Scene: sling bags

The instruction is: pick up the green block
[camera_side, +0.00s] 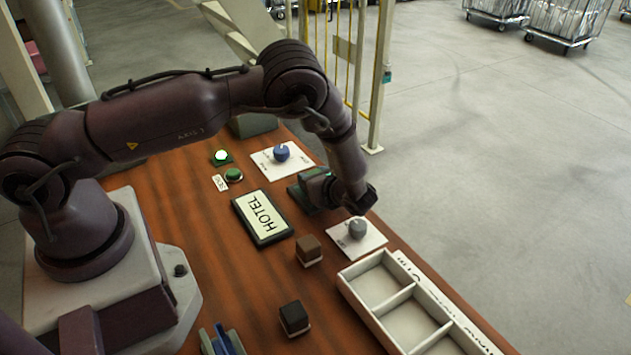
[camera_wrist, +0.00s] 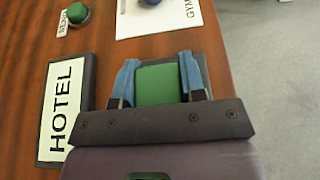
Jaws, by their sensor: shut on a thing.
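The green block (camera_wrist: 157,84) sits between the two blue fingers of my gripper (camera_wrist: 158,80) in the wrist view. The fingers are shut on its left and right sides. A dark surface (camera_wrist: 204,72) shows just beyond and beside the block. In the side view my gripper (camera_side: 318,190) is low over the table's right part, right of the HOTEL sign (camera_side: 262,217). The block is hard to make out there. I cannot tell whether it touches what is under it.
A brown block (camera_side: 308,249) and a black block (camera_side: 294,317) stand nearer the front. A white compartment tray (camera_side: 352,290) lies at the front right. A grey knob (camera_side: 357,228), a blue knob (camera_side: 281,153) and green buttons (camera_side: 233,175) are on the table (camera_side: 190,250).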

